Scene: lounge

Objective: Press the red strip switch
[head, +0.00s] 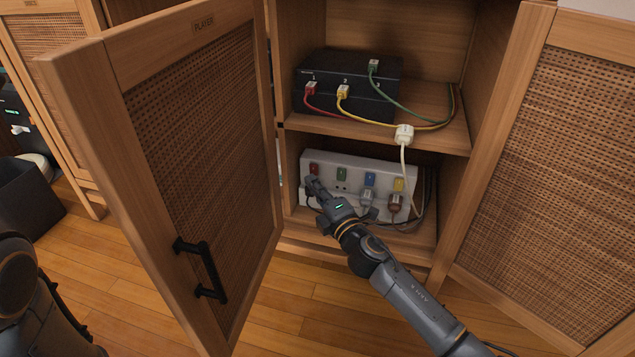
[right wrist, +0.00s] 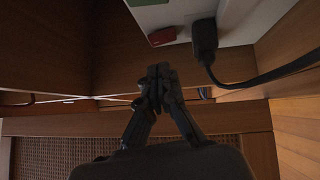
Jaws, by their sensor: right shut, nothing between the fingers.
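The white power strip (head: 355,164) stands on the lower shelf of the open cabinet, its face tilted toward me. Its red switch (head: 314,169) is at the left end, in a row with a green switch (head: 341,174), a blue switch (head: 369,179) and a yellow switch (head: 399,185). My right gripper (head: 312,185) is shut and empty, just below the red switch in the head view. In the right wrist view the closed fingertips (right wrist: 158,72) appear apart from the red switch (right wrist: 162,37). Whether the switch is pressed I cannot tell. My left gripper is out of view.
The left cabinet door (head: 190,160) stands open close to my right arm; the right door (head: 560,170) is open too. A black box (head: 350,83) with red, yellow and green cables is on the upper shelf. A white plug (head: 404,135) hangs at the shelf edge.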

